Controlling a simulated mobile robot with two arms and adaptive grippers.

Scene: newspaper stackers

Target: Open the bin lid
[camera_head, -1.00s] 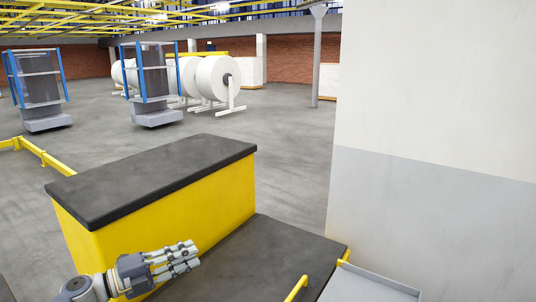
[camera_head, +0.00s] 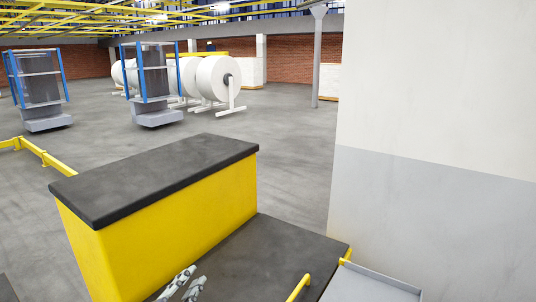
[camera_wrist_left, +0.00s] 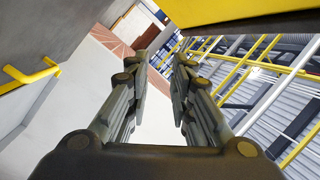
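A large yellow box (camera_head: 185,235) with a thick dark flat top (camera_head: 155,178) stands in front of me in the head view; the top lies flat on it. A lower dark surface (camera_head: 265,255) adjoins its right side. I cannot tell for sure which of these is the bin lid. My left gripper (camera_head: 190,276) shows only its fingers at the bottom edge, in front of the yellow box. In the left wrist view its fingers (camera_wrist_left: 161,62) are apart with nothing between them. A yellow and dark surface (camera_wrist_left: 220,12) is close above them there. My right gripper is out of view.
A yellow rail (camera_head: 298,288) and a grey tray-like surface (camera_head: 370,287) are at the bottom right. A tall white and grey wall (camera_head: 430,170) closes off the right. Behind the box is open floor with blue-framed racks (camera_head: 153,85) and paper rolls (camera_head: 218,78).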

